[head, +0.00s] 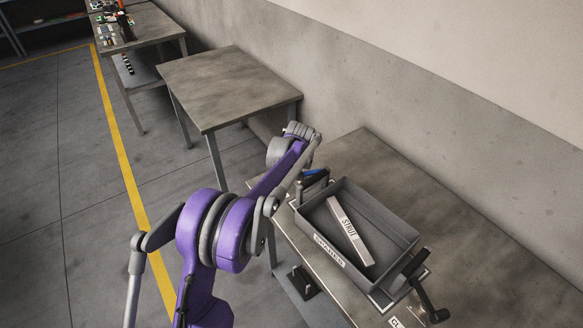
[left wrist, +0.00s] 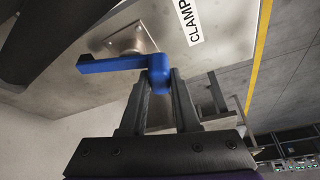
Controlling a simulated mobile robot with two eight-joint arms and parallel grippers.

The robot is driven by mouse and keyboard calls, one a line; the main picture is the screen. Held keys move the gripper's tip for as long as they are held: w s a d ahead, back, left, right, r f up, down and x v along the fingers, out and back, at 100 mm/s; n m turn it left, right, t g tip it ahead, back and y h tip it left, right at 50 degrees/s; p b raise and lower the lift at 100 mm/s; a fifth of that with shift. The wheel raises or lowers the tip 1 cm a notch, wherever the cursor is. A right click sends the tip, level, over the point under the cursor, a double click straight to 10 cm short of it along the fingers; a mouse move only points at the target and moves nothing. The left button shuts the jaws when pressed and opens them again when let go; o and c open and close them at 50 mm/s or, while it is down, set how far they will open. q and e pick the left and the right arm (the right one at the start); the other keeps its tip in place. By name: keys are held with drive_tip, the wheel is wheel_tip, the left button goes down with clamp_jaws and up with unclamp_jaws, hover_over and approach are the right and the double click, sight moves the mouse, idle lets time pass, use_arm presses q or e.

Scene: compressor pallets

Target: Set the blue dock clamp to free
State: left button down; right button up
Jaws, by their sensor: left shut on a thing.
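The blue dock clamp (head: 312,172) shows as a small blue piece at the far left corner of the grey tray (head: 408,232) in the head view. In the left wrist view its blue lever (left wrist: 112,65) lies roughly level, running left from a blue knob, with a grey mount (left wrist: 130,40) behind it. My left gripper (left wrist: 160,84) is shut on the knob end of the lever. My right gripper is not in view.
The tray sits on a table (head: 370,155) by the wall and holds a bar marked STRUT (head: 349,230). A black clamp (head: 427,298) stands at the tray's near right corner. A bare table (head: 225,85) stands farther back. Floor at left is clear.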

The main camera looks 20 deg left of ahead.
use_arm(q)
drive_tip(key=shift+s+d+n+g+y, duration=0.2)
drive_tip(key=shift+d+n+g+y, duration=0.1)
drive_tip(key=shift+n, duration=0.7)
drive_tip(key=shift+s+d+n+g+y, duration=0.2)
drive_tip(key=shift+n+g+y, duration=0.1)
drive_tip(key=shift+n, duration=0.7)
drive_tip(key=c, duration=0.6)
unclamp_jaws()
drive_tip(key=shift+c, duration=0.2)
drive_tip(key=shift+r, duration=0.1)
drive_tip(key=v, duration=1)
drive_tip(key=shift+d+r, duration=0.15)
drive_tip(key=shift+r, duration=0.15)
drive_tip(key=shift+s, duration=0.15)
